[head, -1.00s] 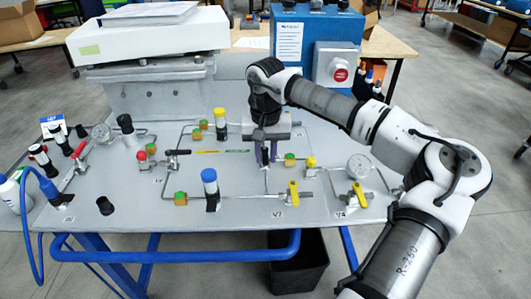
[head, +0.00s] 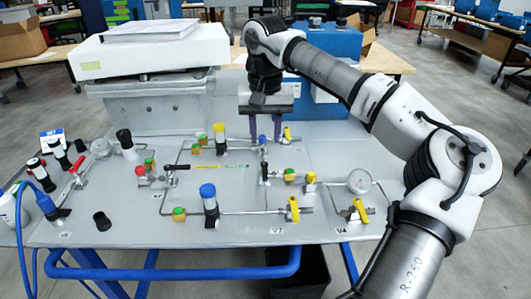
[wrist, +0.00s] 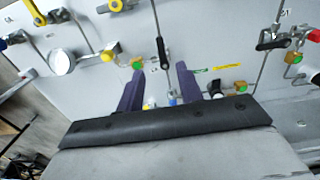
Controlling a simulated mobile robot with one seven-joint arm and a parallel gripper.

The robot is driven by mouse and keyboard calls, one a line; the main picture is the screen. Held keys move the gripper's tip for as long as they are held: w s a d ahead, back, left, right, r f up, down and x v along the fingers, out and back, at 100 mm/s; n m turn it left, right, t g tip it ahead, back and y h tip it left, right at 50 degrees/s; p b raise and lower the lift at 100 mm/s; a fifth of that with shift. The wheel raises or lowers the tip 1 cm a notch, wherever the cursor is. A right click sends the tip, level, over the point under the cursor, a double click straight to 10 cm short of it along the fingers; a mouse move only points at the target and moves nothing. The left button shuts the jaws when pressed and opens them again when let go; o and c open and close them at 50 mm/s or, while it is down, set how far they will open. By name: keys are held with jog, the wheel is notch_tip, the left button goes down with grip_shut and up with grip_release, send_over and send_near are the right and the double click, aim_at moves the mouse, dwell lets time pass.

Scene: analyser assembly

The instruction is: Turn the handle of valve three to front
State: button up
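Several valves sit on a grey panel (head: 130,215). A black-handled valve (head: 265,172) stands near the panel's middle, its handle lying roughly along a pipe that runs front to back; it also shows in the wrist view (wrist: 162,52). Its label is too small to read, so I cannot tell for sure that it is valve three. My gripper (head: 265,141) is behind that handle, apart from it. In the wrist view my gripper (wrist: 160,67) has its two purple fingers spread with nothing held between them; the handle shows just beyond the tips.
Yellow-handled valves (head: 293,208) and (head: 359,210) stand at the front edge. A blue-capped post (head: 209,200), a yellow-capped post (head: 219,138) and a gauge (head: 359,181) rise from the panel. A blue box (head: 330,42) stands behind.

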jog(key=shift+r, duration=1.45)
dwell(0.3)
